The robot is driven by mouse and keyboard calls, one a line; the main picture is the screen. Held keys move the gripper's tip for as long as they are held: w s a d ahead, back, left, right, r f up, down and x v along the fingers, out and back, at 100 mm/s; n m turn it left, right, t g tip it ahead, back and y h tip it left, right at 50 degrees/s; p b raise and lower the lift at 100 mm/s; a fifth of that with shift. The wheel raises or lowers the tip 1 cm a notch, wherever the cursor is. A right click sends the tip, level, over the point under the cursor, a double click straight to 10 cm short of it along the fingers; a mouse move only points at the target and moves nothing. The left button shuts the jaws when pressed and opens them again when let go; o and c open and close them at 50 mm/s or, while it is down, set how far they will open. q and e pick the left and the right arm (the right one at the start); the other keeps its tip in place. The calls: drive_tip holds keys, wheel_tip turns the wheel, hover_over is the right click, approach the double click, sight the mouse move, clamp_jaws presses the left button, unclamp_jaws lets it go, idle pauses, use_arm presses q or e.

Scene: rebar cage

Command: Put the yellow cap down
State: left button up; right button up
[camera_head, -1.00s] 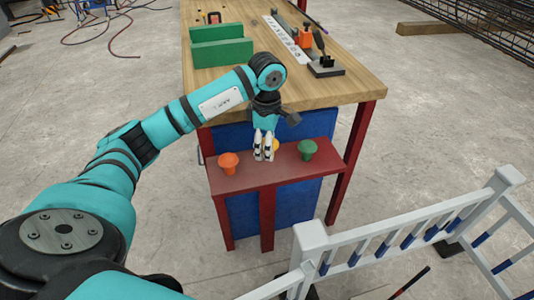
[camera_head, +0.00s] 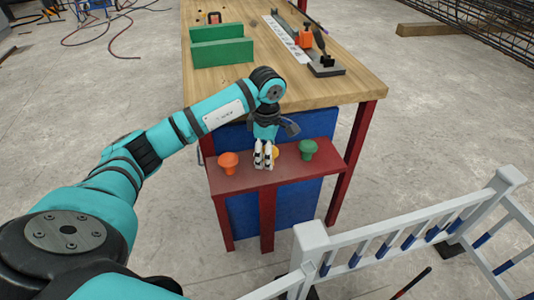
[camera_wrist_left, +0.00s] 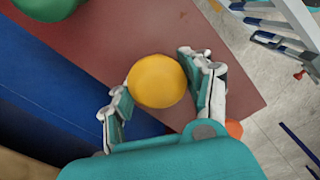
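The yellow cap (camera_wrist_left: 157,80) shows its round top between the fingers of my left gripper (camera_wrist_left: 157,85) in the left wrist view. The fingers are at its two sides and appear closed on it. In the head view the cap (camera_head: 275,153) is mostly hidden behind my left gripper (camera_head: 263,157), over the red shelf (camera_head: 240,181) on the table's front. Whether its foot touches the shelf is hidden. My right gripper is not in view.
An orange cap (camera_head: 228,162) stands on the shelf to the left and a green cap (camera_head: 308,149) to the right. The wooden tabletop (camera_head: 340,90) is behind, with green blocks (camera_head: 222,47). A white railing (camera_head: 375,235) stands at front right.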

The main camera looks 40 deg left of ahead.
use_arm(q)
drive_tip(key=o, duration=0.4)
drive_tip(key=shift+c, duration=0.2)
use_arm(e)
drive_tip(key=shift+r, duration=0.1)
use_arm(q)
drive_tip(key=shift+r, duration=0.2)
wheel_tip(320, 180, up, 12)
drive_tip(key=p, duration=0.1)
drive_tip(key=shift+p, duration=0.3)
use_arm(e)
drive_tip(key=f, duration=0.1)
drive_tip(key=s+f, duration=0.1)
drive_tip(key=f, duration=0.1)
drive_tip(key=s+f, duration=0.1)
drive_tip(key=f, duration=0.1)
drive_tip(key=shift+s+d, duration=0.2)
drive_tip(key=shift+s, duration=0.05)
